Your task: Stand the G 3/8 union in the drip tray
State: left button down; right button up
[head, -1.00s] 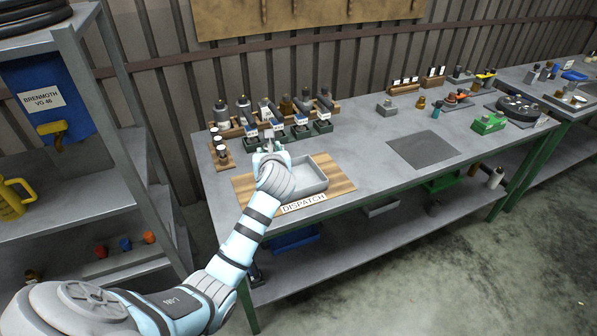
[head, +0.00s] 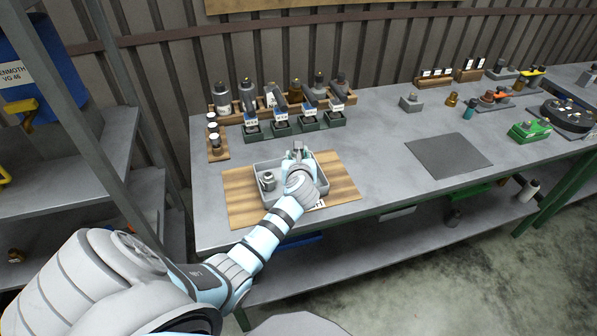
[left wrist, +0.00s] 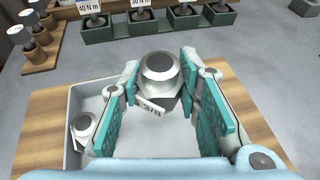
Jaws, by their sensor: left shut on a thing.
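My left gripper (head: 299,150) is over the back right part of the grey drip tray (head: 256,172). In the left wrist view, its teal-padded fingers (left wrist: 160,88) are shut on the G 3/8 union (left wrist: 160,68), a grey metal hex fitting with a round top and a "3/8" marking. The union looks upright; its lower end is hidden, so I cannot tell whether it touches the tray floor. A second metal hex fitting (head: 268,180) stands in the tray's left part and also shows in the left wrist view (left wrist: 82,126). My right gripper is out of view.
The tray sits on a wooden board (head: 240,200) at the bench front. Green-grey holders (head: 281,127) with labelled tools stand behind it. A wooden rack (head: 217,150) of small cylinders is at the back left. A dark grey mat (head: 448,155) lies right, with clear bench between.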

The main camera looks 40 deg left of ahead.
pick_arm(q)
jog(key=f, duration=0.3)
jog(key=shift+w+f+b, duration=0.1)
jog(key=shift+w+b, duration=0.25)
jog(key=f, duration=0.1)
jog(key=w+f+b, duration=0.1)
jog(key=f, duration=0.3)
jog(key=shift+w+d+b, duration=0.1)
jog(key=shift+w+b, duration=0.25)
jog(key=shift+b, duration=0.05)
jog(key=shift+s+r, duration=0.2)
jog(key=shift+r, duration=0.1)
jog(key=shift+s+r, duration=0.15)
jog(key=shift+s, duration=0.15)
jog(key=shift+f, duration=0.2)
jog(key=c, duration=1.2)
grip_release()
jog(key=shift+w, duration=0.2)
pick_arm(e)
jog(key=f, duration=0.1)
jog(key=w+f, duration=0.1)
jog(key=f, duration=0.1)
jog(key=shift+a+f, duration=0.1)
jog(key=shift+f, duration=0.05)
